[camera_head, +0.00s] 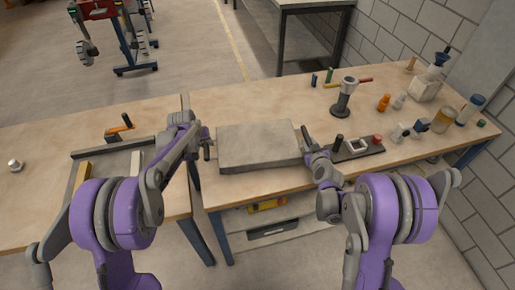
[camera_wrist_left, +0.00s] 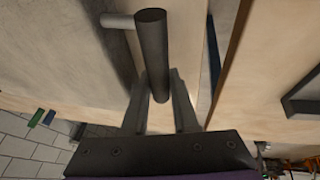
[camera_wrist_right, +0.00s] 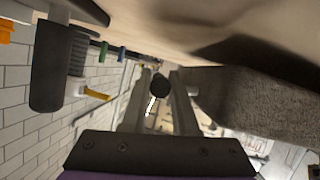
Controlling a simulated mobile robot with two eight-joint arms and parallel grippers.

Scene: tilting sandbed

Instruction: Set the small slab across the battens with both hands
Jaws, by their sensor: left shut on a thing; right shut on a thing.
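The small slab (camera_head: 258,146) is a flat grey rectangular block at the middle table's left part, with a dark bar handle at each end. I cannot tell whether it touches the table. My left gripper (camera_head: 206,149) is shut on the left handle; in the left wrist view this dark round bar (camera_wrist_left: 152,50) lies between the fingers. My right gripper (camera_head: 306,147) is at the slab's right end, shut on the other handle (camera_wrist_right: 159,86), seen end-on in the right wrist view. A tan batten (camera_head: 82,177) shows in the grey-framed bed at left; other battens are hidden or unclear.
The grey-framed bed (camera_head: 103,151) lies on the left table, with an orange-handled part (camera_head: 121,128) behind it. A narrow gap separates the tables. A dark tray (camera_head: 360,152) stands close right of my right gripper. A dark stand (camera_head: 343,100) and several bottles are farther right.

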